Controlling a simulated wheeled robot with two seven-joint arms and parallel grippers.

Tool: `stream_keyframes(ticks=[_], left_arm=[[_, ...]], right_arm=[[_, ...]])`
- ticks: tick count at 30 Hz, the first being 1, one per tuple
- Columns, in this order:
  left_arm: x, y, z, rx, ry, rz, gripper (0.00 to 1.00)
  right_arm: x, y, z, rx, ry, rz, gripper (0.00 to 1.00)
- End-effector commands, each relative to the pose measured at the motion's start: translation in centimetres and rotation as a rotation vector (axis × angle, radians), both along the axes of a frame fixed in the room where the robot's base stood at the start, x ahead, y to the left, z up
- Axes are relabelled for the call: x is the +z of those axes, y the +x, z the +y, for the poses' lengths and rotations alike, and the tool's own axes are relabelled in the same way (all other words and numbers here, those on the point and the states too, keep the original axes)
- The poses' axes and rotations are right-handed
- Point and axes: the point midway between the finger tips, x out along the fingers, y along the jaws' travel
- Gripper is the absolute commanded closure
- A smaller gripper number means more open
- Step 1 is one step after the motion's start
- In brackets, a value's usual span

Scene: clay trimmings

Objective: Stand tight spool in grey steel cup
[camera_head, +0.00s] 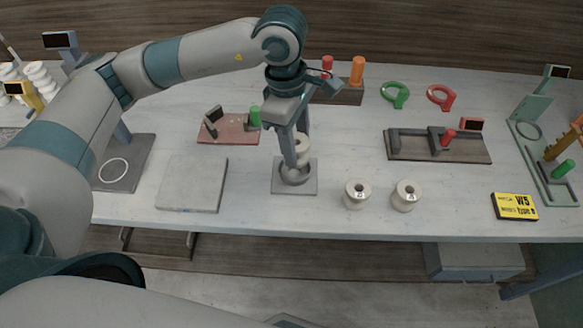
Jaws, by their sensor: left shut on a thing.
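My left gripper (294,150) reaches down over the middle of the table and is shut on a cream spool (303,147). The spool is upright and partly hidden by the fingers. Right below it is the round grey steel cup (295,175) on a square grey base plate (295,189). The spool's lower end meets the cup's rim in the picture; I cannot tell whether it is inside or just above. Two more cream spools, a left one (357,194) and a right one (405,196), stand to the right of the cup. My right gripper is not in view.
A pale square slab (192,184) lies left of the cup. A reddish board (228,129) and a dark block (348,93) with red and orange pegs stand behind. A dark fixture (437,145) and a yellow-black sign (514,206) are at right. The front edge is clear.

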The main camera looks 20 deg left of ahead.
Motion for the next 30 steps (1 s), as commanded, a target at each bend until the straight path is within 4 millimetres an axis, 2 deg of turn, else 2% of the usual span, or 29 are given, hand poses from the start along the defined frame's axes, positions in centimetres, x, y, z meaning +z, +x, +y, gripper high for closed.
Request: stream_keyframes(ticks=[14, 30], left_arm=[[0.7, 0.8, -2.6, 0.536, -0.001, -0.001, 0.87], [1.7, 1.6, -6.1, 1.269, 0.0, -0.002, 0.87]], right_arm=[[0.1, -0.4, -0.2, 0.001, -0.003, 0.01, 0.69], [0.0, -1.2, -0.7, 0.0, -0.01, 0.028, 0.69]])
